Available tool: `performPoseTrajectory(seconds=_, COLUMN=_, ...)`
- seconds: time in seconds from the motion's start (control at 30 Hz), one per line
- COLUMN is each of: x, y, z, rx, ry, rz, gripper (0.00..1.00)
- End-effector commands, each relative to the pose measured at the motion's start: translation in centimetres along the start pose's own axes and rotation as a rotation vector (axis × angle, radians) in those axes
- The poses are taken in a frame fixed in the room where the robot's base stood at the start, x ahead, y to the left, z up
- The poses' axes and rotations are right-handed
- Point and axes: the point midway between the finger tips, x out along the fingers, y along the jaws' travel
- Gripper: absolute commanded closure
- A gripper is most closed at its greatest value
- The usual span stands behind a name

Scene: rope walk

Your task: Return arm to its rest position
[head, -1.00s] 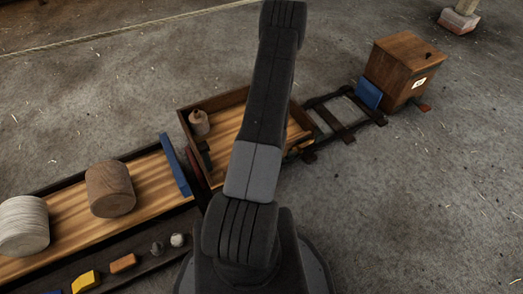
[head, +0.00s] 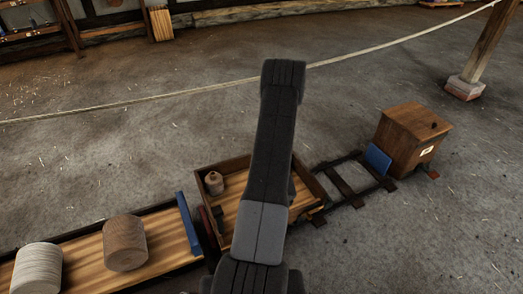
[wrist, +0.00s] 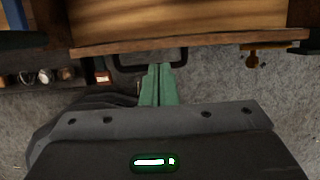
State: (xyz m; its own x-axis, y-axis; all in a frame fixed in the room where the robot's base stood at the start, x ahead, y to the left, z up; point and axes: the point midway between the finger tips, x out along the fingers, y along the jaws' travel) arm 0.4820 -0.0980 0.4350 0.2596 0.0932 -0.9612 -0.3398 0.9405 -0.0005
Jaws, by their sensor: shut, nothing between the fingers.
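My arm rises through the middle of the head view and hides part of the wooden tray cart behind it. My gripper (wrist: 160,84) shows in the wrist view with its green fingers together and nothing between them. The fingers point at the near wooden edge of the tray cart (wrist: 190,41), beside a dark bracket under it. I cannot tell the exact gap between fingers and edge. The gripper itself is hidden in the head view.
The tray cart (head: 222,225) holds a small jug (head: 214,182). Left of it, a long tray bears a brown cylinder (head: 125,243) and a pale spool (head: 38,270). Rails (head: 345,185) lead to a wooden box (head: 408,140) with a blue plate (head: 377,159). A rope (head: 200,93) crosses behind.

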Motion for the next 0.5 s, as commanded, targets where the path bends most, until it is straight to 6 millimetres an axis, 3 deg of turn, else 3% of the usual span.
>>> performPoseTrajectory(seconds=0.27, x=0.2, y=0.0, z=-0.1, rx=0.0, ry=0.001, rz=0.0, gripper=1.0)
performPoseTrajectory(seconds=0.5, x=2.2, y=0.0, z=-1.4, rx=0.001, ry=0.002, rz=0.001, gripper=1.0)
